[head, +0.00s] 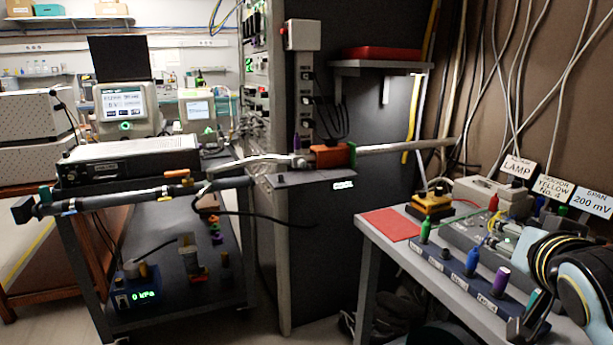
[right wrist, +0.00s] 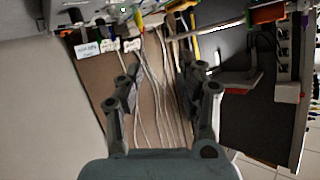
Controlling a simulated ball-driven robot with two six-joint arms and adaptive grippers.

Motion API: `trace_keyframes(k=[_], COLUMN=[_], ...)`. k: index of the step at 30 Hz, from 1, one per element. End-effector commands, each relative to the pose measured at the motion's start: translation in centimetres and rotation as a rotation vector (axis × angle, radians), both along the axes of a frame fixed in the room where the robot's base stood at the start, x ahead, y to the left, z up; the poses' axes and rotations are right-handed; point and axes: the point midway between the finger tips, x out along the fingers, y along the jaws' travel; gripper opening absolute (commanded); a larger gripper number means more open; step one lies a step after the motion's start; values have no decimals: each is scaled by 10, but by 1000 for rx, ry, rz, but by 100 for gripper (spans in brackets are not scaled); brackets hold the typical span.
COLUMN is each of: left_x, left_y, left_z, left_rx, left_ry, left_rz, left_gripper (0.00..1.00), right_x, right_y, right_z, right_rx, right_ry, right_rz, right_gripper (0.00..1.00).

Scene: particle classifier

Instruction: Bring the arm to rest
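My right arm enters the head view at the lower right, above the right-hand bench. Its gripper (head: 530,312) is dark and hangs over the bench's front edge, partly cut by the frame. In the right wrist view the same gripper (right wrist: 158,65) has its two grey fingers spread apart. Only background cables and brown wall show between them, and it holds nothing. My left gripper is in neither view.
The grey bench (head: 367,262) carries a row of coloured plugs, a red mat (head: 390,224) and white label cards (head: 517,169). A long pipe line (head: 400,147) crosses the middle. A dark cart (head: 240,290) stands left; cables (head: 505,80) hang on the wall.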

Motion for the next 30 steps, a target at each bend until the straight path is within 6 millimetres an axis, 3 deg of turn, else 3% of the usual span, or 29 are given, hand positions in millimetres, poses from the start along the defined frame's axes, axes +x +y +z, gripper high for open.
trace_keyframes(k=[5, 11, 17, 23, 26, 30], left_x=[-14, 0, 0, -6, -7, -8], left_y=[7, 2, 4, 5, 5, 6], left_z=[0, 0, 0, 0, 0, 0], left_rx=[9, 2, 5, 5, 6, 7], left_ry=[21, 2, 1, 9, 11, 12], left_rz=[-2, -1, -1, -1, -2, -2], left_gripper=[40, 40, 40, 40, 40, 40], right_x=[-9, -17, -33, -69, -107, -183], right_y=[-2, -2, -1, 2, 3, 4], right_z=[-30, -73, -139, -231, -297, -386], right_rx=[-5, 0, 4, 0, -2, 0], right_ry=[64, 148, 270, 442, 566, 746], right_rz=[1, 6, 28, 75, 115, 182], right_gripper=[38, 38, 38, 38, 38, 38])
